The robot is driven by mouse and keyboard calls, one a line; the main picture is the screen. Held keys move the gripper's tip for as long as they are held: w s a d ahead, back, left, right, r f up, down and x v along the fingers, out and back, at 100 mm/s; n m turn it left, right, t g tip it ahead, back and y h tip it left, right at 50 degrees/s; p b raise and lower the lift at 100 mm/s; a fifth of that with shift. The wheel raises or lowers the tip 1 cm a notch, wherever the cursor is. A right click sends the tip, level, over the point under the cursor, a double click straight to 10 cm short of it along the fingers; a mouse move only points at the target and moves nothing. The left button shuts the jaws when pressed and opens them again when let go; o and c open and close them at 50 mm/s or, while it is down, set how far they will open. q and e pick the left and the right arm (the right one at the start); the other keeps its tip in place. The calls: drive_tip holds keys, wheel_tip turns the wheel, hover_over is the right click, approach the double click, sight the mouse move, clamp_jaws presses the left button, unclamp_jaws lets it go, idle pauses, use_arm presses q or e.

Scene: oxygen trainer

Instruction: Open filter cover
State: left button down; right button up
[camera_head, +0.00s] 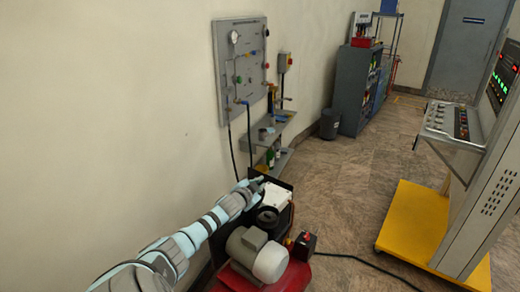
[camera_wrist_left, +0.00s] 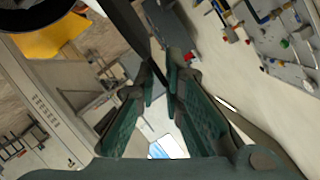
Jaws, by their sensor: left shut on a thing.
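A red-based machine (camera_head: 300,272) with a grey motor (camera_head: 258,256) stands at the bottom middle of the head view. Behind the motor is a white box (camera_head: 274,196) with a dark panel, which I take for the filter cover (camera_head: 283,181), standing upright at its back. My left gripper (camera_head: 257,182) is at the left end of this panel. In the left wrist view, my left gripper (camera_wrist_left: 165,75) is shut on the edge of a thin dark plate (camera_wrist_left: 128,25), apparently the same cover. The fingers hide part of the edge. My right gripper is not in view.
A grey panel with gauges (camera_head: 240,65) hangs on the wall, with a small shelf (camera_head: 273,130) below. A control console (camera_head: 480,170) on a yellow base (camera_head: 405,225) stands at the right. A black cable (camera_head: 375,262) crosses the floor. The middle floor is free.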

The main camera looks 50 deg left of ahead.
use_arm(q)
drive_tip(key=shift+s+a+f, duration=0.1)
drive_tip(key=c, duration=1.8)
unclamp_jaws()
drive_tip(key=shift+c, duration=0.2)
drive_tip(key=shift+a+f, duration=0.1)
drive_tip(key=v, duration=1.2)
